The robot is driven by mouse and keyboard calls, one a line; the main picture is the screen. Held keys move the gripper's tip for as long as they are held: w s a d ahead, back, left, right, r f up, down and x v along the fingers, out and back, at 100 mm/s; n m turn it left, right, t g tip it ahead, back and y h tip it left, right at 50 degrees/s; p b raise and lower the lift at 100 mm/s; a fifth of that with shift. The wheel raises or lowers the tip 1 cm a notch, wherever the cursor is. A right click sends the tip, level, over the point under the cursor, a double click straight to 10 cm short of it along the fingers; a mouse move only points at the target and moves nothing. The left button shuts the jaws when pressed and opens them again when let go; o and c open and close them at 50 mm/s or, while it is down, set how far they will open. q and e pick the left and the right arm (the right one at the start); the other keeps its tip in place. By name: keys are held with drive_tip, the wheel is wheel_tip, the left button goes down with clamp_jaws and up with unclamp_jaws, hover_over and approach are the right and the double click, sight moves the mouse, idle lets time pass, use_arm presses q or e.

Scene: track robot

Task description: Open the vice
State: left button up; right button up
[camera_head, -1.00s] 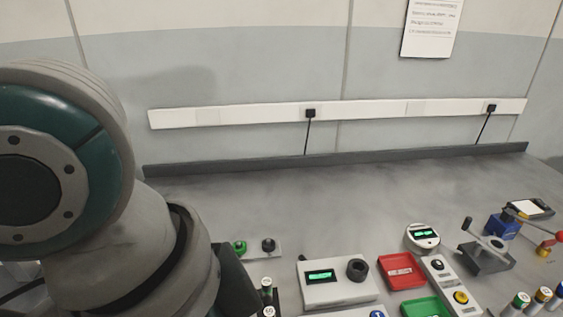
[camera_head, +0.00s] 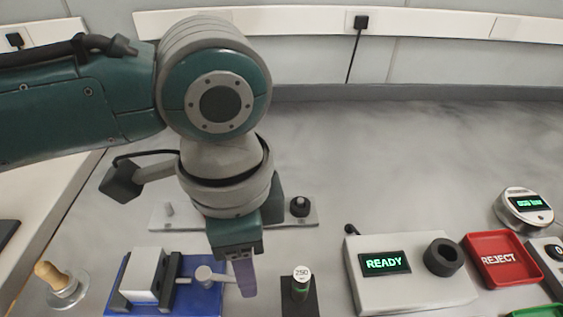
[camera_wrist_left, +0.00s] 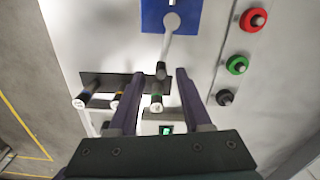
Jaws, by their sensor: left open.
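The vice has a blue base (camera_head: 208,304), a pale block-like body (camera_head: 143,272), a dark jaw plate (camera_head: 171,280) and a grey screw hub with a handle (camera_head: 204,274) on its right side. My left gripper (camera_head: 243,290) points down just right of the handle. In the left wrist view, the blue base (camera_wrist_left: 155,15) is at the top edge. The handle (camera_wrist_left: 166,48) runs down from it, and its dark end lies between the open fingertips (camera_wrist_left: 160,74), with gaps on both sides. Whether the jaws are apart is unclear. My right gripper is out of view.
A labelled cylinder (camera_head: 301,273) stands in a dark holder right of the gripper. A READY box (camera_head: 410,292), a red REJECT tray (camera_head: 473,244) and a round gauge (camera_head: 523,205) lie further right. A wooden-handled stamp (camera_head: 50,276) is at left.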

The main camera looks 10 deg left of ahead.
use_arm(q)
drive_tip(key=shift+f, duration=1.25)
drive_tip(key=shift+w, duration=0.1)
clamp_jaws()
